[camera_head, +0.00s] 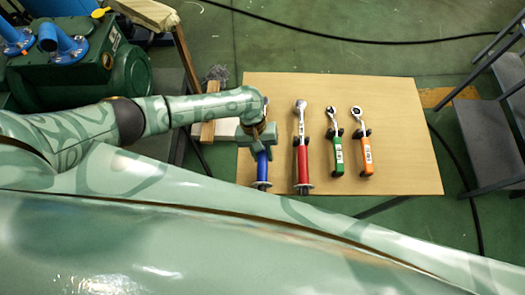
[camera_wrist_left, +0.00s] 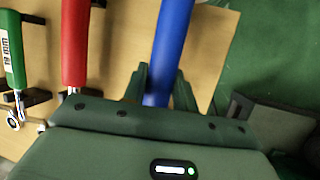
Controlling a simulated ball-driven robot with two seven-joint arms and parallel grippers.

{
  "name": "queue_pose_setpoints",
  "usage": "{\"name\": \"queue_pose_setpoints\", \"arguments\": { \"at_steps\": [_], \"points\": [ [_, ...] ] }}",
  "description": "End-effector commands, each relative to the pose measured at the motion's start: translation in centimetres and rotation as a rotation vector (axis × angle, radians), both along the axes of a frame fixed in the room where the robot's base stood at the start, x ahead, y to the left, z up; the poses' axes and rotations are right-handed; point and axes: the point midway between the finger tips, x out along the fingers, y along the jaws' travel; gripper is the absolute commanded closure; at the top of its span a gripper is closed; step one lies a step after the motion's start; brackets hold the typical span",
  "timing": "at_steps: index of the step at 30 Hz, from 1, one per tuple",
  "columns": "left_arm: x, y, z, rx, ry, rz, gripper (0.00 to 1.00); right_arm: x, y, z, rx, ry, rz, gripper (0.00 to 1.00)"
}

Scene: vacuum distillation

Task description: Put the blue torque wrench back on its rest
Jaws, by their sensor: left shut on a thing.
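The blue torque wrench (camera_head: 262,168) is at the left part of the tan tabletop, roughly parallel to the red one, its blue handle pointing toward me. My left gripper (camera_head: 259,146) comes over it from the left and is shut on it. In the left wrist view the blue handle (camera_wrist_left: 172,45) passes between the fingers of my left gripper (camera_wrist_left: 160,88). The blue wrench's rest is hidden beneath my gripper and arm, and I cannot tell whether the wrench touches it. My right gripper is not in view.
A red torque wrench (camera_head: 302,165), a green ratchet (camera_head: 338,157) and an orange ratchet (camera_head: 367,157) lie to the right on dark rests. The tabletop (camera_head: 415,150) is clear at its right. A green pump (camera_head: 85,70) stands left; dark chairs (camera_head: 490,130) stand right.

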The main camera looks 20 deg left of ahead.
Motion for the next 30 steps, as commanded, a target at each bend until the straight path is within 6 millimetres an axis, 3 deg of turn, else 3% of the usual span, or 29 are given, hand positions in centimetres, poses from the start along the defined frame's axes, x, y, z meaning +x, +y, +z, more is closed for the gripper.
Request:
{"name": "queue_pose_setpoints", "arguments": {
  "at_steps": [14, 15, 18, 26, 30],
  "points": [
    [0.1, -0.1, -1.2, -0.002, -0.002, 0.0, 1.0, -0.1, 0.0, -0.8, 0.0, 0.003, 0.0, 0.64],
    [0.1, -0.1, -1.2, -0.002, -0.002, 0.0, 0.69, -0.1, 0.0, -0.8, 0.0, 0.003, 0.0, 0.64],
    [0.1, -0.1, -1.2, -0.002, -0.002, 0.0, 0.47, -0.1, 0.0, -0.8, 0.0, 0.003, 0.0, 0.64],
    [-0.1, 0.1, -1.3, 0.002, 0.001, 0.0, 0.47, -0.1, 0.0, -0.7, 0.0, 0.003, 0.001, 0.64],
    [0.4, 0.4, 0.0, 0.002, -0.002, 0.0, 0.47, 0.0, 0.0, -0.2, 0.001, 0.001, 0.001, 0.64]
  ]
}}
